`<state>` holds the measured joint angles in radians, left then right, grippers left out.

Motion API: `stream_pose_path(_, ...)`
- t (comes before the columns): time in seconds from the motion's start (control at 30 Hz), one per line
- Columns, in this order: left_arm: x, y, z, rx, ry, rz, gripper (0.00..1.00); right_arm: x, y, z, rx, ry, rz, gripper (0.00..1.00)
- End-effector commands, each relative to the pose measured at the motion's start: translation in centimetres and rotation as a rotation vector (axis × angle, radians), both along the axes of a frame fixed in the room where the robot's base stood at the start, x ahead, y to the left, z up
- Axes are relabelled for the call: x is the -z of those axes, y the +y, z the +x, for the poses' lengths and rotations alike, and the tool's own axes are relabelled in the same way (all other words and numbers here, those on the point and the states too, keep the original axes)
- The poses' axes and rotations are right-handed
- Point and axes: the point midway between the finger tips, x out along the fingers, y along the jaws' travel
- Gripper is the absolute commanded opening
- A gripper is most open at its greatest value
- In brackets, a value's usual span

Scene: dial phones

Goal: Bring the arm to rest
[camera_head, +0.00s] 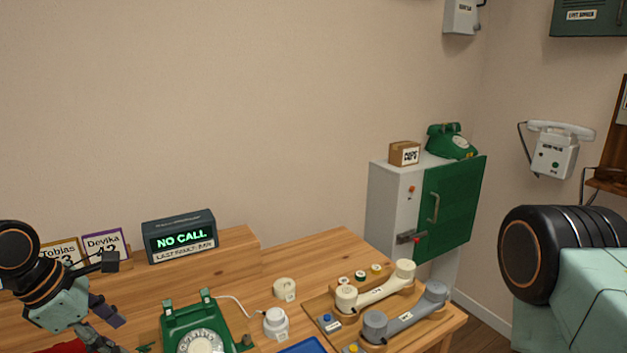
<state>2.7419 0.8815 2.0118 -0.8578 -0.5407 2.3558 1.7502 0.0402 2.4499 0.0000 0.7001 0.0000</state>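My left gripper (108,287) is at the lower left, above the desk and left of the green dial phone (196,330). Its two dark fingertips stand apart with nothing between them. The green phone's cradle prongs are bare, and its lower part is cut off by the picture's bottom edge. My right arm fills the lower right with a black joint and a pale green link; its gripper is out of view.
The desk (300,258) holds a "NO CALL" display (180,237), name cards (105,245), a white knob-like piece (276,322) and a wooden tray with cream (378,289) and grey (405,312) handsets. A cabinet (395,205) with a green door stands behind right. Wall phone (553,150) at right.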

Motion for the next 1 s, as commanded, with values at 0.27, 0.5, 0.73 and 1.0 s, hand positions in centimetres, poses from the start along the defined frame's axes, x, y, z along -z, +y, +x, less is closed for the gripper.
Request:
stream_pose_path(0.27, 3.2, -2.6, -1.0, 0.203, -0.020, 0.040, 0.57, 0.0, 0.0, 0.0, 0.000, 0.000, 0.000, 0.40)
stream_pose_path(0.5, 7.2, -5.6, -3.1, 0.448, -0.051, 0.087, 0.57, 0.0, 0.0, 0.0, 0.000, 0.000, 0.000, 0.40)
stream_pose_path(0.73, 13.2, -9.1, -7.7, 0.800, -0.093, 0.171, 0.57, 0.0, 0.0, 0.0, 0.000, 0.000, 0.000, 0.40)
stream_pose_path(1.0, 19.7, -11.4, -15.2, 1.255, -0.127, 0.294, 0.57, 0.0, 0.0, 0.0, 0.000, 0.001, 0.000, 0.40)
